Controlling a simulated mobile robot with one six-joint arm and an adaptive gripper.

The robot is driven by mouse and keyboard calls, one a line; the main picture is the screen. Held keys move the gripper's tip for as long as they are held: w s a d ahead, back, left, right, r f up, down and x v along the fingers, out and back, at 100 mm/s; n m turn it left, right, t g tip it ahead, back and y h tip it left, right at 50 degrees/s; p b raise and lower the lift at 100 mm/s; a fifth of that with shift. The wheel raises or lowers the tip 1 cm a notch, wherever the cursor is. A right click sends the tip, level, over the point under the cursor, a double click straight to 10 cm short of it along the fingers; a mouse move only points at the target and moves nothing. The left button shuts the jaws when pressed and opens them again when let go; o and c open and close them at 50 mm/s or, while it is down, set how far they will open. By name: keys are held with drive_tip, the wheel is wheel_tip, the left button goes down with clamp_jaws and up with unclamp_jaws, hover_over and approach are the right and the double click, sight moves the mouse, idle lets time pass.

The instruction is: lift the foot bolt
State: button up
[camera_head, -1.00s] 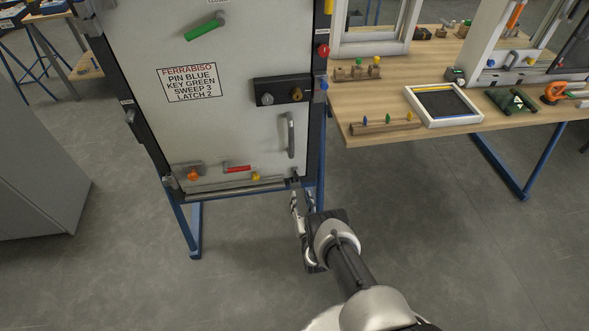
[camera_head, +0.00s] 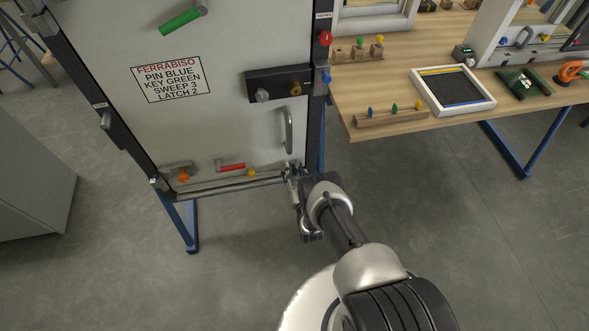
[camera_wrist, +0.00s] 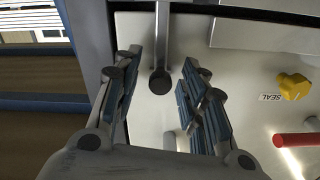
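The foot bolt appears in the wrist view as a slim grey vertical rod with a dark round knob (camera_wrist: 160,81) at its lower end, on the pale door panel. My gripper (camera_wrist: 160,88) is open, with one finger to the left of the knob and one to the right, and gaps show on both sides. In the head view my gripper (camera_head: 292,175) is at the bottom right corner of the door (camera_head: 225,125). There it hides most of the bolt, so contact cannot be judged from that view.
A yellow knob (camera_wrist: 293,86) beside a SEAL label and a red handle (camera_wrist: 296,140) are right of my fingers in the wrist view. A grey pull handle (camera_head: 287,130) is above my gripper. A wooden table (camera_head: 420,125) stands to the right; the floor is clear.

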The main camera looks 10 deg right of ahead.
clamp_jaws()
idle(0.6)
